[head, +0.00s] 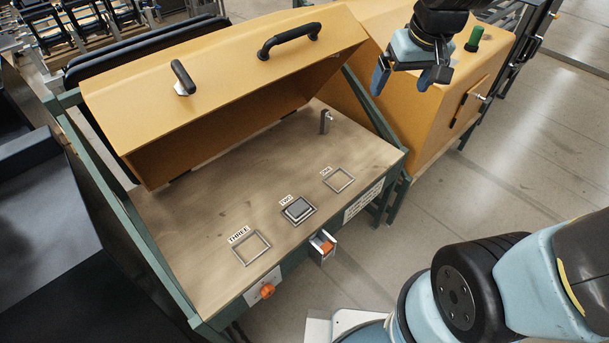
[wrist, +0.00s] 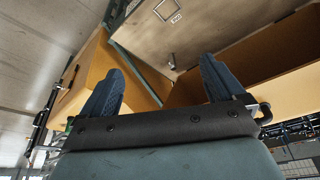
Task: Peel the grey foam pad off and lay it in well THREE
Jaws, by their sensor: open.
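The grey foam pad (head: 298,208) sits in the square well labelled TWO, in the middle of the row on the worktop in the head view. Well THREE (head: 266,247) is an empty square frame to its left and nearer. My gripper (head: 410,78) is open and empty, high at the upper right in front of the yellow cabinet, well away from the pad. In the wrist view its two dark blue fingers (wrist: 160,88) stand wide apart with nothing between them. The pad does not show in the wrist view.
Another empty well (head: 352,180) lies right of the pad. A yellow hood (head: 220,70) with black handles is raised over the worktop's (head: 190,225) back. A small metal post (head: 325,122) stands behind the wells. Orange knobs (head: 267,291) sit along the front edge.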

